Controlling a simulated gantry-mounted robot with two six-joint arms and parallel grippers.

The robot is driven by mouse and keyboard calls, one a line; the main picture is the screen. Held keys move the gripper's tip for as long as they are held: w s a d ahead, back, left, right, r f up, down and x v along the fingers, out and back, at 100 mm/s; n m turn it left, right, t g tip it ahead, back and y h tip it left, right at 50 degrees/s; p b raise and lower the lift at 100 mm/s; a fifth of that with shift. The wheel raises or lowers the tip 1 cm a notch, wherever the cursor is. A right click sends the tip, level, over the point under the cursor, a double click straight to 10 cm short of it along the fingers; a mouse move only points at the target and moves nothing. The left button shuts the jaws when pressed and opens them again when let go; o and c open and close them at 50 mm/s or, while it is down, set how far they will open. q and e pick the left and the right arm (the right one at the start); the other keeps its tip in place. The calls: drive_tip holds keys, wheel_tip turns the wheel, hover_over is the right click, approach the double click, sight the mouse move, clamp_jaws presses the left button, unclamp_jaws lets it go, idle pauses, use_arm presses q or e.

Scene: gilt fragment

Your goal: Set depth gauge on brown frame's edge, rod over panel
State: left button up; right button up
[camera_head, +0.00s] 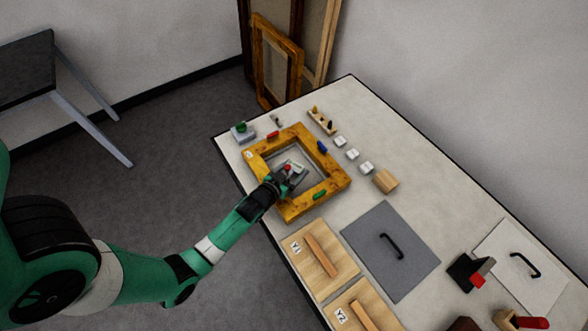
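The brown frame (335,182) lies flat on the table, a square of mottled golden-brown wood around a grey panel (287,153). My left gripper (297,174) reaches in from the left over the frame's near-left side, with its fingertips above the panel opening. A small item with a red part (287,168) and pale grey parts shows at the fingertips. It may be the depth gauge, but it is too small and covered to be sure, and I cannot tell whether the fingers are closed on it. My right gripper is not in view.
Red, blue and green clips (320,194) sit on the frame. Several white blocks (352,154), a wooden block (385,181) and a peg holder (322,121) stand behind it. A grey handled plate (398,270) and wooden boards (335,260) lie in front. Dark red-tipped items (470,272) lie right.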

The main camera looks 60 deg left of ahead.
use_arm(q)
drive_tip(key=shift+o, duration=1.4)
drive_tip(key=shift+r+p, duration=0.9)
drive_tip(key=v, duration=0.8)
drive_tip(key=p+v, duration=0.1)
drive_tip(key=v, duration=0.2)
drive_tip(key=shift+s+d+f, duration=0.15)
drive_tip(key=shift+s+d, duration=0.05)
drive_tip(key=shift+s, duration=0.25)
